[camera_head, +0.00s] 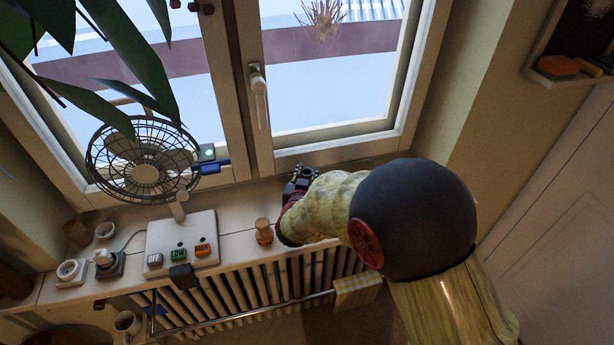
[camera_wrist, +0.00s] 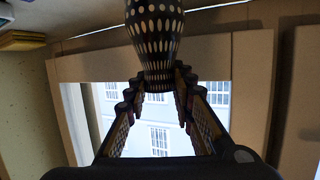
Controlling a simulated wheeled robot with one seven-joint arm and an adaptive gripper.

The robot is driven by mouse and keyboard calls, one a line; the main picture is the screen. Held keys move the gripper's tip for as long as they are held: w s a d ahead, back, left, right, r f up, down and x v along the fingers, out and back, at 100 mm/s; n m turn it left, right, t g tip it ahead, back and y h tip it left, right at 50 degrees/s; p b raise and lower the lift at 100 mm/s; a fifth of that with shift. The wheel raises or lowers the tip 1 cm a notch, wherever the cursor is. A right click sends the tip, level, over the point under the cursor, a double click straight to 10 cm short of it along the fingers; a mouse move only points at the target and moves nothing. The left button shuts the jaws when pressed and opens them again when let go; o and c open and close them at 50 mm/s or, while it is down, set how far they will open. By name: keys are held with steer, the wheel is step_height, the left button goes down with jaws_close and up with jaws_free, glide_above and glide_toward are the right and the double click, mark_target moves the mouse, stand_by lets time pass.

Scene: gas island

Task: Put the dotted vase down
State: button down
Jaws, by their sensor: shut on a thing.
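The dotted vase (camera_wrist: 155,38) is black with pale oval dots and fills the upper middle of the wrist view. My gripper (camera_wrist: 157,82) is shut on its narrower part, with one finger on each side. Its upper end runs out of the frame. In the head view my gripper (camera_head: 299,180) is over the windowsill (camera_head: 236,212), close to the window, and my arm covers part of the sill. The vase is too dark and small there to make out clearly. I cannot tell whether it touches the sill.
A wire fan (camera_head: 145,165) stands left on the sill behind a panel (camera_head: 183,245) with OFF, LOW and HIGH buttons. A small wooden figure (camera_head: 263,231) stands just left of my gripper. A radiator (camera_head: 255,288) and cloth (camera_head: 357,291) are below. Leaves (camera_head: 125,55) hang upper left.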

steer(key=c, duration=1.6)
jaws_free()
steer(key=shift+f, duration=0.1)
steer(key=shift+o, duration=0.3)
